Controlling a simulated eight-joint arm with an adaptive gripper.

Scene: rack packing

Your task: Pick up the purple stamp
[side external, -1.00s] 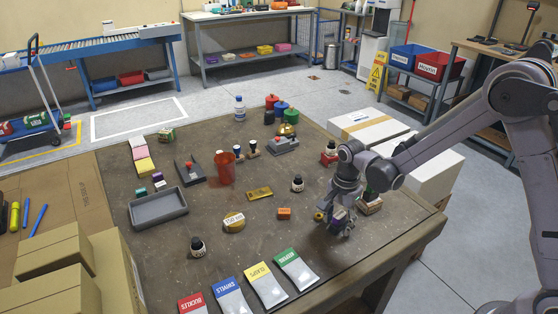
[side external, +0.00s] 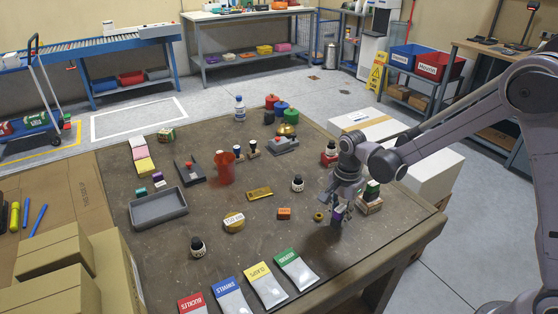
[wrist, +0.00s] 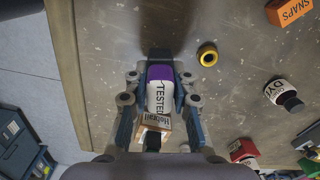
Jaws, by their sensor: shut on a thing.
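The purple stamp (wrist: 160,90) sits between my gripper's two fingers in the wrist view. Its far end is purple and its white face reads TESTED. My gripper (wrist: 159,95) is shut on it. In the side external view my gripper (side external: 338,218) points down near the table's right part, with a bit of purple (side external: 338,214) showing between its fingers. The gap between the stamp and the table is hard to judge. A wooden piece with a printed label (wrist: 155,122) shows nearer the wrist; I cannot tell whether it touches the stamp.
A small yellow ring (side external: 319,216) lies just left of my gripper. A wooden block with a green-topped item (side external: 371,191) stands close on the right. An orange box (side external: 284,213) and a dark-capped bottle (side external: 297,184) are farther left.

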